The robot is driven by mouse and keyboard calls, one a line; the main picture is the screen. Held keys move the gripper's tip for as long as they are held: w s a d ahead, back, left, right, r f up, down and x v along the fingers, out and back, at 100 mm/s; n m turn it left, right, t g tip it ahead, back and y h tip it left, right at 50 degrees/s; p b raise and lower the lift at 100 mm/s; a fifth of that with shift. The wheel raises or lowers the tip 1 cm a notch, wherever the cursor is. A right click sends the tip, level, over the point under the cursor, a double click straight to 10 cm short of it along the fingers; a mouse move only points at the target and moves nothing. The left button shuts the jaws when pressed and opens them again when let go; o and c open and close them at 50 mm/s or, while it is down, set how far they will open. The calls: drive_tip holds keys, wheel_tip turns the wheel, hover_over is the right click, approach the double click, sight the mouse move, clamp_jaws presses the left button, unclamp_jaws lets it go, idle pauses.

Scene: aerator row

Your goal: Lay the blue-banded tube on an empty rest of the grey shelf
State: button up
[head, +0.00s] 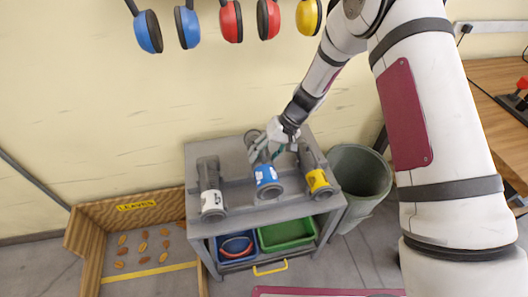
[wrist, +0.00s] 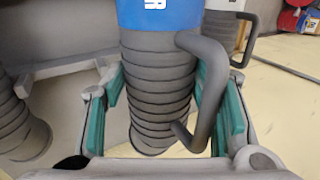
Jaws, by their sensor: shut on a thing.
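The blue-banded tube (head: 266,176) is in the middle of the grey shelf (head: 237,207) in the head view, between two other tubes. I cannot tell whether it rests on the shelf or is just above it. The wrist view shows its blue band (wrist: 158,14), its dark ribbed body and a bent grey handle on its right. My gripper (head: 279,148) is at the tube's far, wall-side part. In the wrist view my gripper (wrist: 160,100) has its green-padded fingers on either side of the ribbed body, shut on the tube.
A white-banded tube (head: 211,190) lies left on the shelf and a yellow-banded tube (head: 316,172) lies right. Below are a blue bin (head: 236,247) and a green bin (head: 287,233). A grey barrel (head: 358,178) stands right; a leaves box (head: 135,207) stands left.

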drive_tip(key=shift+f+b, duration=1.35)
drive_tip(key=shift+f, duration=2.45)
drive_tip(key=o, duration=1.4)
drive_tip(key=shift+r, duration=0.1)
drive_tip(key=v, duration=1.2)
